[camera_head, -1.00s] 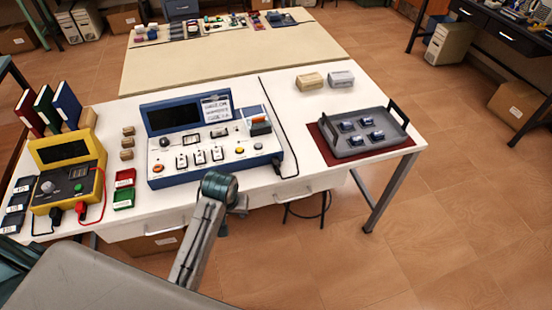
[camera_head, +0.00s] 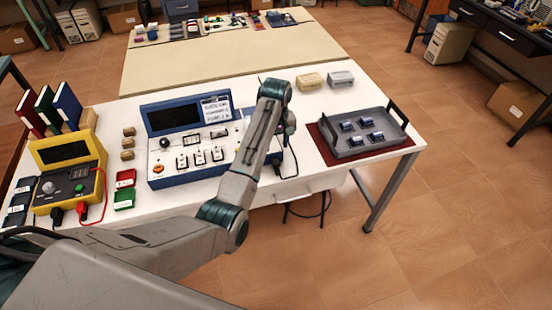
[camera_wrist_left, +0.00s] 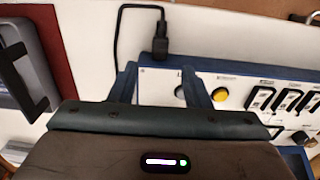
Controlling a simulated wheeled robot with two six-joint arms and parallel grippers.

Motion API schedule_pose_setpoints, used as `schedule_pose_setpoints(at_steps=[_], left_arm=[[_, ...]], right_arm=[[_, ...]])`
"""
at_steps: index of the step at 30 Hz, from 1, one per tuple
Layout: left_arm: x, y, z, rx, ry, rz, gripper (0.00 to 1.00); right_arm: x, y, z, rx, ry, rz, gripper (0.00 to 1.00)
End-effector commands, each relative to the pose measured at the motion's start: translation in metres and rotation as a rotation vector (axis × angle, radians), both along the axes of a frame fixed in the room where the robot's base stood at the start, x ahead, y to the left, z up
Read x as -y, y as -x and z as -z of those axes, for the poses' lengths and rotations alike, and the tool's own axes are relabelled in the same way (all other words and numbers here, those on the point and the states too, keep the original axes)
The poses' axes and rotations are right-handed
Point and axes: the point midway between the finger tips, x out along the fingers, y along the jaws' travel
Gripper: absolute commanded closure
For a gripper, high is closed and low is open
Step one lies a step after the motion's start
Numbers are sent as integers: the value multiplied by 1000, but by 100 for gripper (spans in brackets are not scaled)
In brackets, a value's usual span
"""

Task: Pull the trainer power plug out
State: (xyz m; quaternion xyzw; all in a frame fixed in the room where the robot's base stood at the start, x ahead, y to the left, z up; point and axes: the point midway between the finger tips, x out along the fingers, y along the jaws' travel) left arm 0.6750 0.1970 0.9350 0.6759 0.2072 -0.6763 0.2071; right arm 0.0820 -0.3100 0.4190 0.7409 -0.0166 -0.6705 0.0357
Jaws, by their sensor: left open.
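The trainer (camera_head: 190,170) is a blue and white unit with a dark screen and several switches, on the white table. Its black power plug (camera_head: 276,159) sits at its right side, partly behind my left arm. In the left wrist view the plug (camera_wrist_left: 160,46) is at the trainer's blue edge (camera_wrist_left: 180,61), with a black cable looping away. My left gripper (camera_wrist_left: 159,69) is open and empty; its two fingers point toward the plug, which shows between and beyond the tips, apart from them. In the head view my arm mostly hides this gripper. My right gripper is not in view.
A grey tray (camera_head: 336,152) with several small dark parts lies on a red mat to the right. Two small blocks (camera_head: 310,81) stand behind it. A yellow meter (camera_head: 68,180) with leads, books and small boxes are to the left.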

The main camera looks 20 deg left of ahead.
Motion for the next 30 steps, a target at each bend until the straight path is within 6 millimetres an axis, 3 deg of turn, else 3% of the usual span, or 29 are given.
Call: schedule_pose_setpoints(at_steps=[12,18,25,26,30], left_arm=[[-1,1,72,-3,-1,0,56],[-1,1,85,1,-1,0,56],[-1,1,86,1,-1,0,56],[-1,1,86,1,-1,0,58],[0,1,86,1,-1,0,86]], right_arm=[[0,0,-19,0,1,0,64],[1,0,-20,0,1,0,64],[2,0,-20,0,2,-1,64],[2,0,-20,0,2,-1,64],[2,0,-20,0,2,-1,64]])
